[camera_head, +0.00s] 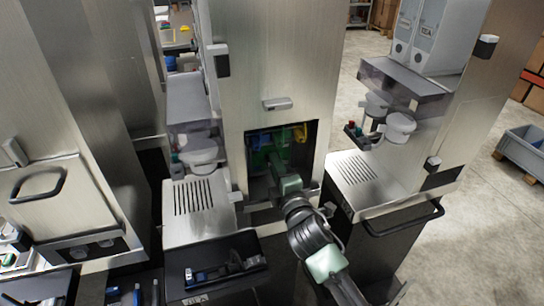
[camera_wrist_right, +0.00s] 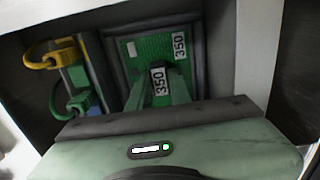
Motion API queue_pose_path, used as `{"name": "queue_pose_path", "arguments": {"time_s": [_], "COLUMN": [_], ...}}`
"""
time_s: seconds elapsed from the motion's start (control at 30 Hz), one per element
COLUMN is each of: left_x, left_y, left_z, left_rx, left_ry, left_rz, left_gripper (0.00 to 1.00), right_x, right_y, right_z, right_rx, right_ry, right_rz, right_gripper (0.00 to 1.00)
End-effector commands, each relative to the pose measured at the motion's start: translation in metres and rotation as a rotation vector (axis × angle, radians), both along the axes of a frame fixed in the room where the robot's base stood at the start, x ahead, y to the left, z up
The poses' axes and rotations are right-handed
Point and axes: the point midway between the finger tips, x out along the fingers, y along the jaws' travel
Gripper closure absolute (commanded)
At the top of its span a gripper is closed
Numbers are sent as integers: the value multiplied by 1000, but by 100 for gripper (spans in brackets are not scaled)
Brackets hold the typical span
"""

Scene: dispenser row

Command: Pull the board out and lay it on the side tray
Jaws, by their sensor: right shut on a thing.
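A green board (camera_wrist_right: 150,48) with white "350" labels sits inside a dark square opening, within a grey frame, in the right wrist view. In the head view the opening's green contents (camera_head: 265,158) are partly hidden by my arm. My right gripper (camera_head: 281,165) reaches into the opening; its fingers also show in the right wrist view (camera_wrist_right: 163,88). It is shut on the board, at the part with the lower label; the exact grip is hard to make out. A black tray (camera_head: 180,268) at the lower left holds small blue and black items; whether it is the side tray is unclear. My left gripper is not in view.
Beside the board stand a yellow handle (camera_wrist_right: 48,58) and a green handle (camera_wrist_right: 67,98). The opening's metal edge (camera_wrist_right: 257,50) is close on the right. Slotted metal counters (camera_head: 200,225) flank the opening. A grey crate (camera_head: 523,150) lies far right.

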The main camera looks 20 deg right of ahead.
Motion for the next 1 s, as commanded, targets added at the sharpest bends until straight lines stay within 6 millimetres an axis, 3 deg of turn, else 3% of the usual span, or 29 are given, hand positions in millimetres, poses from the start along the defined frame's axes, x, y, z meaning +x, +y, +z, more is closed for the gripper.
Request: {"name": "queue_pose_path", "arguments": {"time_s": [1.0], "left_x": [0], "left_y": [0], "left_z": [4], "left_rx": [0], "left_ry": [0], "left_rz": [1], "left_gripper": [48], "right_x": [-13], "right_y": [-1], "right_z": [0], "right_rx": [0], "right_ry": [1], "right_rz": [0], "right_gripper": [100]}}
